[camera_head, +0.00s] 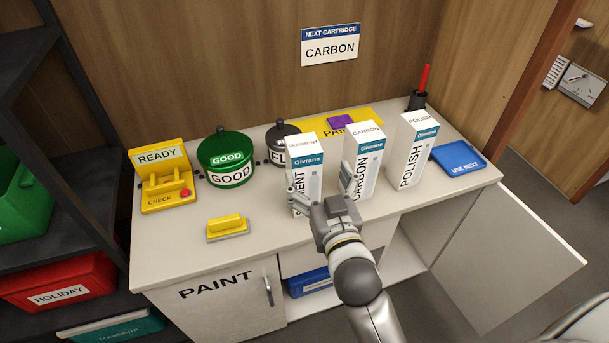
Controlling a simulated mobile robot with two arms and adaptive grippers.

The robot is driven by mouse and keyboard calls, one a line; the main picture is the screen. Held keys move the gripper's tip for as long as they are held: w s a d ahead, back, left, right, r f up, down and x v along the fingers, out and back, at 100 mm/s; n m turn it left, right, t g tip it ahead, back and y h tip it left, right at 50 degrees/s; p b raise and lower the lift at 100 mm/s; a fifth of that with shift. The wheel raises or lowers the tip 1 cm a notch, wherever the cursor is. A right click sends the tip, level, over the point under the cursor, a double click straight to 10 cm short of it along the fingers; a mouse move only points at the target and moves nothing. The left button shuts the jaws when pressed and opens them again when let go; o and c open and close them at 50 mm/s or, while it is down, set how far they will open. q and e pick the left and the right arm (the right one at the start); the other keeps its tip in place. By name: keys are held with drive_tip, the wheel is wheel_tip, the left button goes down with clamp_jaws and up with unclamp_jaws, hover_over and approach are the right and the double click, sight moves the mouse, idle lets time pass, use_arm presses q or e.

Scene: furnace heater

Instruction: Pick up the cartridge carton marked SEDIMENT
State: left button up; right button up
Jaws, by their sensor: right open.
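The carton marked SEDIMENT (308,159) stands upright on the counter, leftmost of three white cartons with blue Givrane labels. The carton marked CARBON (371,160) stands to its right, and the one marked POLISH (412,155) is at the right end of the row. My right gripper (318,176) is open at the front of the SEDIMENT carton. One finger overlaps the carton's left front and hides part of its lettering. The other finger shows right of it, in front of the CARBON carton's left edge. Contact cannot be told. My left gripper is not in view.
A blue USE NEXT tray (460,156) lies at the counter's right end. Left are a green GOOD canister (225,152), a yellow READY stand (160,182) and a yellow block (226,227). A wall sign (331,45) reads NEXT CARTRIDGE CARBON. A cabinet door (510,258) stands open below.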

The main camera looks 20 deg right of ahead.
sight(303, 148)
drive_tip(key=w, duration=0.4)
drive_tip(key=shift+w+p, duration=0.1)
drive_tip(key=shift+p, duration=0.3)
drive_tip(key=shift+w, duration=0.5)
drive_tip(key=shift+w+f+p, duration=0.2)
drive_tip(key=shift+w+p, duration=0.2)
drive_tip(key=shift+w, duration=0.9)
drive_tip(key=shift+w+f+p, duration=0.15)
drive_tip(key=shift+w+p, duration=0.2)
drive_tip(key=shift+w, duration=0.9)
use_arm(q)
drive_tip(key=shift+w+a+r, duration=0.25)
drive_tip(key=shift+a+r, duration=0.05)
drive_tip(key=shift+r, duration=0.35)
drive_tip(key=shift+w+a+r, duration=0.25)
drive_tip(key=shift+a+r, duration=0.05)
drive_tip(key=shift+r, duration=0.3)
use_arm(e)
drive_tip(key=shift+c, duration=1.3)
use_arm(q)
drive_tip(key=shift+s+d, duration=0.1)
use_arm(e)
drive_tip(key=shift+r, duration=0.1)
drive_tip(key=c, duration=1.5)
